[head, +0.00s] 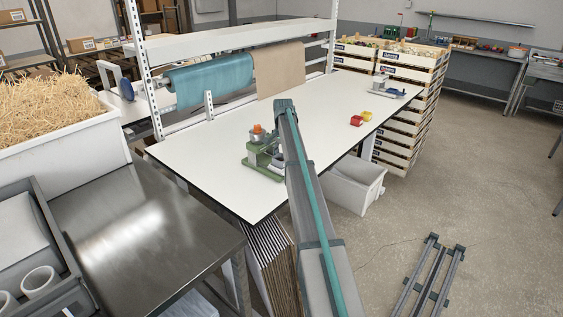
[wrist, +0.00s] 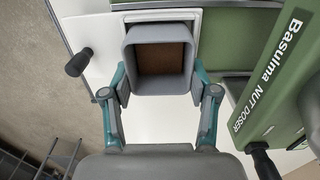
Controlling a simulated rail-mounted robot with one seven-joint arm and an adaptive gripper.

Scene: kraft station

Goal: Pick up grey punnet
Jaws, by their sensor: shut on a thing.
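The grey punnet (wrist: 160,86) is a square, open-topped tub in the upper middle of the wrist view, with a brown bottom or contents inside. My gripper (wrist: 160,76) has one teal-and-grey finger at its left side and one at its right side, shut on it. The punnet is over a white square plate beside the green nut doser (wrist: 278,75); I cannot tell whether it touches the plate. In the head view the nut doser (head: 262,155) stands on the white table, and my arm hides the punnet and gripper.
The white table (head: 200,160) is mostly clear. A black knob (wrist: 78,62) sticks out left of the punnet. A white bin (head: 352,185) stands below the table edge.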

